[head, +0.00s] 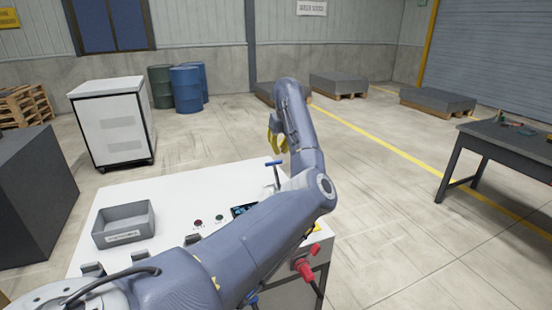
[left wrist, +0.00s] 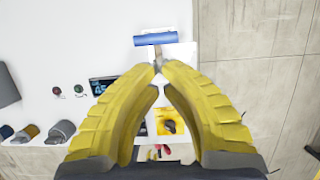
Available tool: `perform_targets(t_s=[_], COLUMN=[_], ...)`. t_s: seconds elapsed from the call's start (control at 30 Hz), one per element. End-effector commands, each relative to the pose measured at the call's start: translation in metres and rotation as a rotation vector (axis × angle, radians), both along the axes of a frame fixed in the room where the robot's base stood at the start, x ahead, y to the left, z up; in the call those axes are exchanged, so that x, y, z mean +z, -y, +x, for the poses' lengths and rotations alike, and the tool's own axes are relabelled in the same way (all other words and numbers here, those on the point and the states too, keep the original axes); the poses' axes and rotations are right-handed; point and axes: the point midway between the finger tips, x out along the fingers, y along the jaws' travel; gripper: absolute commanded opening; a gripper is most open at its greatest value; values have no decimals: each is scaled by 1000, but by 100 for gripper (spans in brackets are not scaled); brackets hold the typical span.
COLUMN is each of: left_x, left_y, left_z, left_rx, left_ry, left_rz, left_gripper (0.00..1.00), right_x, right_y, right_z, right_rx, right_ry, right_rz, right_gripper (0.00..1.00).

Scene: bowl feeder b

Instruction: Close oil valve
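A blue T-shaped handle (head: 274,163) stands on a stem at the far right part of the white bench top. It also shows in the left wrist view (left wrist: 168,39), just past my fingertips. A red valve handle (head: 304,268) sits low on the bench's right side, partly behind my arm. No label tells me which is the oil valve. My left gripper (head: 276,146) has yellow fingers and is above the blue handle. In the left wrist view (left wrist: 158,68) its fingertips meet, with nothing clearly held. My right gripper is out of view.
A grey bin (head: 124,224) stands on the white bench top (head: 190,190). A yellow panel with a black knob (left wrist: 170,122) shows between my fingers. Push buttons (head: 198,222) and a small display (left wrist: 103,86) lie nearby. A dark table (head: 505,150) stands off to the right.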

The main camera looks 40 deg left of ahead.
Motion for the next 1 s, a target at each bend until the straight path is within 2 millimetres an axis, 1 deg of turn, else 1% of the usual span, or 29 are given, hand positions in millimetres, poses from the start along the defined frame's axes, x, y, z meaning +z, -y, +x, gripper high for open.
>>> perform_targets(t_s=[0.03,0.2,0.4,0.63,1.0], left_x=[11,37,58,66,66], left_y=[1,0,-1,-1,-1], left_z=[1,1,1,1,1], left_rx=[-1,-2,-1,-2,-2], left_ry=[3,1,0,-1,-1], left_rz=[-3,-1,-2,-1,-1], left_gripper=[0,0,0,0,0], right_x=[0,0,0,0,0], right_y=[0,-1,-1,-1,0], right_z=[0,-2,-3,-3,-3], right_rx=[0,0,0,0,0], right_ry=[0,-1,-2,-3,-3], right_rz=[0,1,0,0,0], right_gripper=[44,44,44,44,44])
